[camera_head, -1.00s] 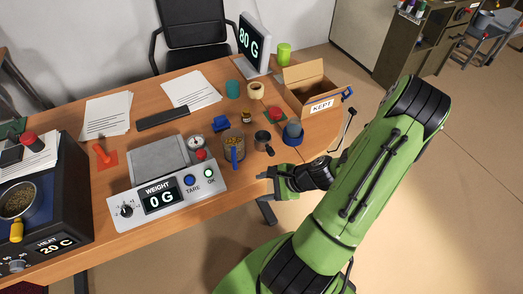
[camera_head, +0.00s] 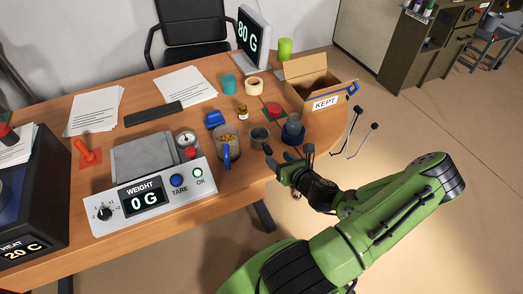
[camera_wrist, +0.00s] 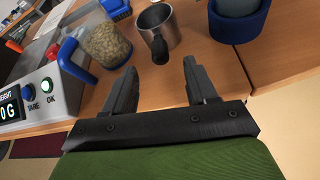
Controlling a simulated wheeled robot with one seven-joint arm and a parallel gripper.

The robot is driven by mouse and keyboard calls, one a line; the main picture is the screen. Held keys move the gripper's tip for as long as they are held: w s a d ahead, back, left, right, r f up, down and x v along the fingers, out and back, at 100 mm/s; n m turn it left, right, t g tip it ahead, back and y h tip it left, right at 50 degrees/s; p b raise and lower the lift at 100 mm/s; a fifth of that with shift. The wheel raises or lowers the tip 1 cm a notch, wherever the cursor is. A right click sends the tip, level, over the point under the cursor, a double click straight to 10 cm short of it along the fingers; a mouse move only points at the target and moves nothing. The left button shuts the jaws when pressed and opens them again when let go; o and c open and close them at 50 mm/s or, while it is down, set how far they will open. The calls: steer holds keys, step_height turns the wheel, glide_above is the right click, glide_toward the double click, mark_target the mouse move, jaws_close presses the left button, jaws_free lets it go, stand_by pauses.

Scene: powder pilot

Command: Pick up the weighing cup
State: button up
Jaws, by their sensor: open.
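The weighing cup, seemingly the small grey metal cup with a dark handle (camera_head: 259,135), stands upright on the table, right of the clear jug. In the wrist view the cup (camera_wrist: 157,22) is just beyond my fingertips, its black handle pointing down toward the gap between them. My gripper (camera_head: 278,161) is at the table's front edge, close to the cup on its near right side. In the wrist view my gripper (camera_wrist: 160,68) is open, with nothing between its fingers, and does not appear to touch the cup.
A clear jug of brown pellets with a blue handle (camera_head: 227,145) stands left of the cup. A blue holder (camera_head: 293,132) stands to its right. The scale (camera_head: 150,195) reads 0 G. A cardboard box marked KEPT (camera_head: 312,90) is behind right. A tape roll (camera_head: 253,86) lies farther back.

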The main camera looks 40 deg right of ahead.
mark_target(270, 152)
steer(key=b+x, duration=0.2)
steer(key=x, duration=0.6)
steer(key=shift+w+f, duration=0.15)
steer(key=shift+w, duration=0.05)
steer(key=shift+s, duration=0.1)
jaws_close()
